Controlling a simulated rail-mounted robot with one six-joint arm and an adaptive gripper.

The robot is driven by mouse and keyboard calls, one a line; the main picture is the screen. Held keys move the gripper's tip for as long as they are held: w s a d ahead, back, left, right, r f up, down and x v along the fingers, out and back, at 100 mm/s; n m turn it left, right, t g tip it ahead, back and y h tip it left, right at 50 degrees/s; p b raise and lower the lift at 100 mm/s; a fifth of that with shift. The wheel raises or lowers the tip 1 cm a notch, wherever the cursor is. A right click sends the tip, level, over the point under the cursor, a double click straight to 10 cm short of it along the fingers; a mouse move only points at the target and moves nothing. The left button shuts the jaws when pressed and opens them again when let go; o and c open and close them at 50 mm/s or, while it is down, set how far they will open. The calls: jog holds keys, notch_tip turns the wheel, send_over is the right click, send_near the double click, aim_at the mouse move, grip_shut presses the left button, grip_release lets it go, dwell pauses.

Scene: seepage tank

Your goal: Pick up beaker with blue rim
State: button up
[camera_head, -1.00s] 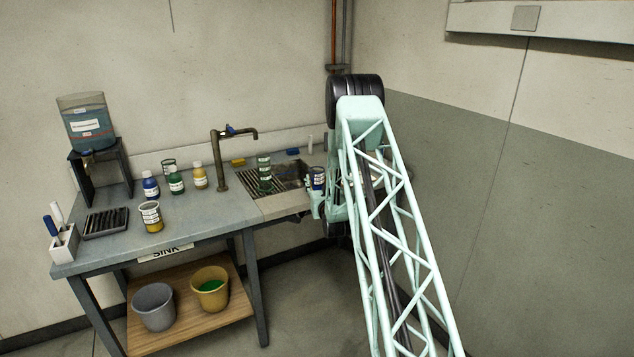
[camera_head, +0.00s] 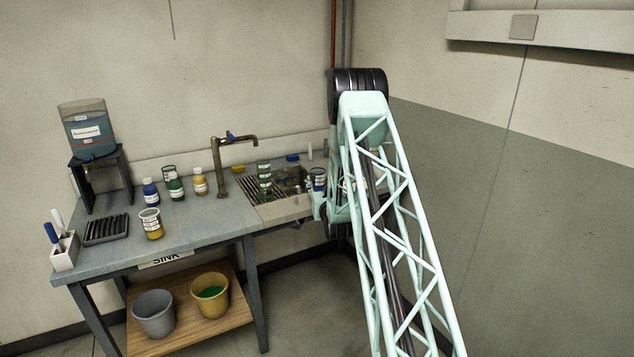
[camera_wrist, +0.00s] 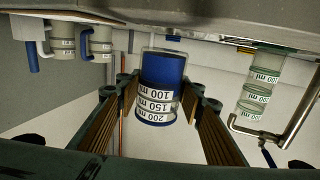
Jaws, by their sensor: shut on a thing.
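The beaker with the blue rim (camera_wrist: 158,104) is between my gripper's fingers (camera_wrist: 160,88) in the wrist view, which looks upside down. It is clear, with white volume labels and dark blue in its part toward the bench. In the head view the beaker (camera_head: 318,178) is at the right end of the bench, by the sink. My gripper (camera_head: 316,200) is shut on it; my arm partly hides the gripper there. I cannot tell whether the beaker touches the surface below.
A green-marked beaker (camera_head: 264,178) stands by the sink (camera_head: 288,182), near the tap (camera_head: 222,165). Several bottles and a yellow-filled beaker (camera_head: 151,224) stand on the bench (camera_head: 200,225). A dispenser tank (camera_head: 86,128) is at the left. Two buckets are on the lower shelf.

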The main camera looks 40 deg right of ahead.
jog(key=d+r+p+v, duration=0.1)
jog(key=v, duration=1.2)
jog(key=shift+s, duration=0.7)
jog(key=shift+s+a+r+p, duration=0.15)
jog(key=shift+p, duration=0.15)
dwell(1.0)
